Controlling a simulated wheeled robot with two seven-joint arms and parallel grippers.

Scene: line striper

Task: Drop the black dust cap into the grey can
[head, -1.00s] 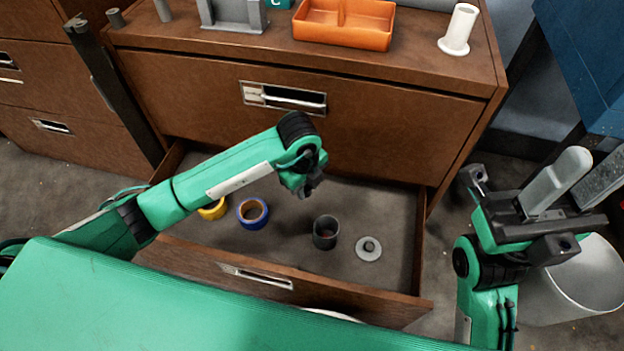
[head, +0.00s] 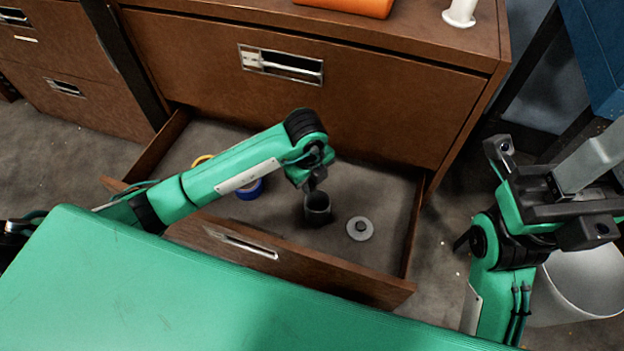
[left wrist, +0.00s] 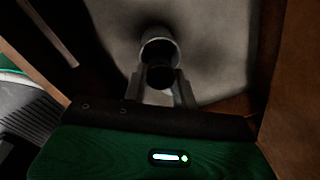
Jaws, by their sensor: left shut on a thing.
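The grey can (head: 318,208) stands upright in the open drawer, its mouth facing up. My left gripper (head: 314,184) is just above the can's mouth in the head view. In the left wrist view its two light fingers (left wrist: 161,88) are shut on the black dust cap (left wrist: 160,76). There the cap overlaps the near part of the grey can (left wrist: 158,42); the gap between them cannot be judged. The cap is hard to make out in the head view. My right gripper (head: 548,195) is off to the right, outside the drawer; its jaw opening is unclear.
The drawer (head: 320,272) also holds a grey disc with a knob (head: 360,228) right of the can. A blue roll (head: 250,190) and a yellow roll (head: 202,159) are partly behind my left arm. A pale bin (head: 582,285) stands on the floor at right.

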